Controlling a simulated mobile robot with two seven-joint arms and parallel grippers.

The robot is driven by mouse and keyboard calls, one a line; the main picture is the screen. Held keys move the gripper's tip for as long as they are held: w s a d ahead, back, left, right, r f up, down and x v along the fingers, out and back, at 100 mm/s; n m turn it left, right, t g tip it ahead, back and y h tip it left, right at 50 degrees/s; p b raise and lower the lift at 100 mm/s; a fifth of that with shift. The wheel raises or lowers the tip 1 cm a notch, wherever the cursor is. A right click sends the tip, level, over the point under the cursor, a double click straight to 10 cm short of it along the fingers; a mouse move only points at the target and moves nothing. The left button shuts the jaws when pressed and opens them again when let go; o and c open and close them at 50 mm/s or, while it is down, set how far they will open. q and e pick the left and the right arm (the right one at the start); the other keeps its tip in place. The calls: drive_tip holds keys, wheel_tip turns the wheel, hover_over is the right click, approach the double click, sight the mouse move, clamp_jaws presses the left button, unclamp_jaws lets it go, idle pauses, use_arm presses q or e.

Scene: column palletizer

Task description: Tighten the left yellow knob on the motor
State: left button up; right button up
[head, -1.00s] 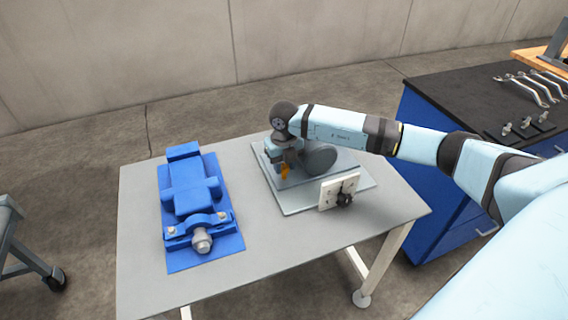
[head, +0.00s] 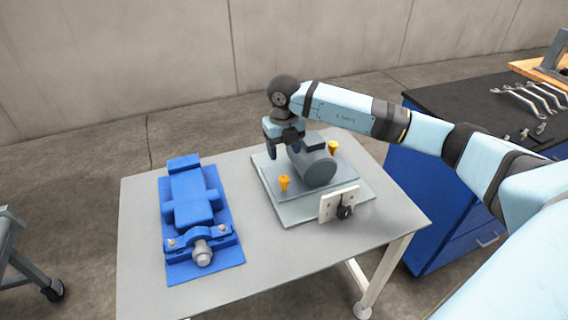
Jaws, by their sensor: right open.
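The grey motor (head: 316,162) sits on a grey base plate (head: 297,210) on the table. The left yellow knob (head: 284,183) stands upright on the plate at the motor's front left. A second yellow knob (head: 334,147) shows behind the motor at the right. My right gripper (head: 281,151) points down above and behind the left knob, close to the motor's left side. It is open and holds nothing, with clear space between it and the knob. My left gripper is not in view.
A blue machine (head: 192,205) on a blue plate occupies the table's left part. A white bracket with a black knob (head: 339,203) stands at the plate's front right. A blue cabinet (head: 440,190) with wrenches on top stands right of the table (head: 270,265), whose front is clear.

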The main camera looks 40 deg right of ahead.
wheel_tip(320, 180, up, 4)
drive_tip(key=shift+f, duration=0.2)
idle(0.5)
